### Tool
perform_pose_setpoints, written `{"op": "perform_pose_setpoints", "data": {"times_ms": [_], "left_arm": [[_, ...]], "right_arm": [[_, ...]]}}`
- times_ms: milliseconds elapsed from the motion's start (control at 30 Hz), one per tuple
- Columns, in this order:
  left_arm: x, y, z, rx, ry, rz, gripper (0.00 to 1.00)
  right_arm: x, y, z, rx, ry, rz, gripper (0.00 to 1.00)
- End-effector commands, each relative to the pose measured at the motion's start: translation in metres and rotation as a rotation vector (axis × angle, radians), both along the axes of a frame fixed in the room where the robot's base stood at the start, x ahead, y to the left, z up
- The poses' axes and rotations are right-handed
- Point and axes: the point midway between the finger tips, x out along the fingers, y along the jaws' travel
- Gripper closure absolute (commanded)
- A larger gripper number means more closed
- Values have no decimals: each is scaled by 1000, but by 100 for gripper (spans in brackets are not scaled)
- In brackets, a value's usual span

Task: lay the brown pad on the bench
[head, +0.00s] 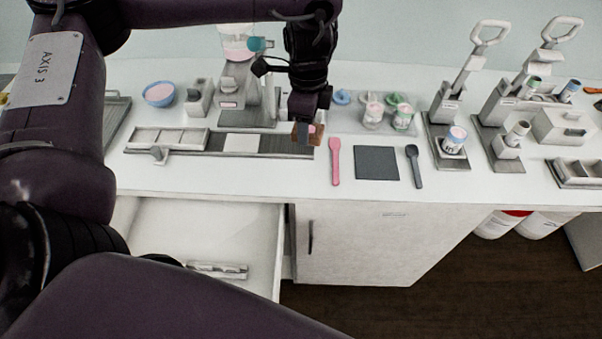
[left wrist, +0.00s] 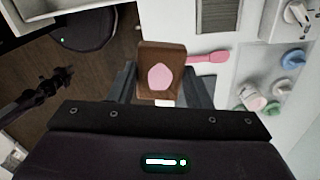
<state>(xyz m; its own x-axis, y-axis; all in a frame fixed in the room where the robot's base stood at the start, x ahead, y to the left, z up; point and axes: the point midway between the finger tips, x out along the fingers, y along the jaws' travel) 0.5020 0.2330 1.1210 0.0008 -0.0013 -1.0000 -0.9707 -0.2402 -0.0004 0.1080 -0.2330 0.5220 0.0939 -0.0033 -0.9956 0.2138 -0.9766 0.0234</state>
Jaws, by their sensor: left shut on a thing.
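The brown pad (head: 298,132) is a small brown block with a pink patch on its face. It also shows in the left wrist view (left wrist: 174,51), between the two fingers. My left gripper (head: 308,127) is shut on it and holds it over the white bench (head: 235,180), near the right end of a long grey rack. The gripper fingers also show in the left wrist view (left wrist: 160,85). I cannot tell how high the pad is above the bench.
A pink spatula (head: 335,160), a dark square mat (head: 377,163) and a dark spoon (head: 412,165) lie to the right. The long grey rack (head: 270,143) is to the left. Lever presses (head: 447,125) stand further right. An open drawer (head: 205,225) juts out below. Bare bench lies along the front edge.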

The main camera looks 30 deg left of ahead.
Motion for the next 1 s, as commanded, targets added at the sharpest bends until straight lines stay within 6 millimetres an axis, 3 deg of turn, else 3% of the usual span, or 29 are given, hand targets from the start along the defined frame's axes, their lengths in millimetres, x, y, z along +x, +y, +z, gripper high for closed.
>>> {"op": "perform_pose_setpoints", "data": {"times_ms": [200,467,567,1000], "left_arm": [[7,12,16,0,0,-358,74],[10,19,17,0,0,-563,74],[10,19,4,-3,4,-579,74],[8,18,-103,-3,6,-576,74]], "right_arm": [[0,2,17,2,-1,-2,68],[0,4,21,5,-1,-2,68],[0,5,19,7,-1,-2,68],[-1,7,0,8,1,-2,68]]}}
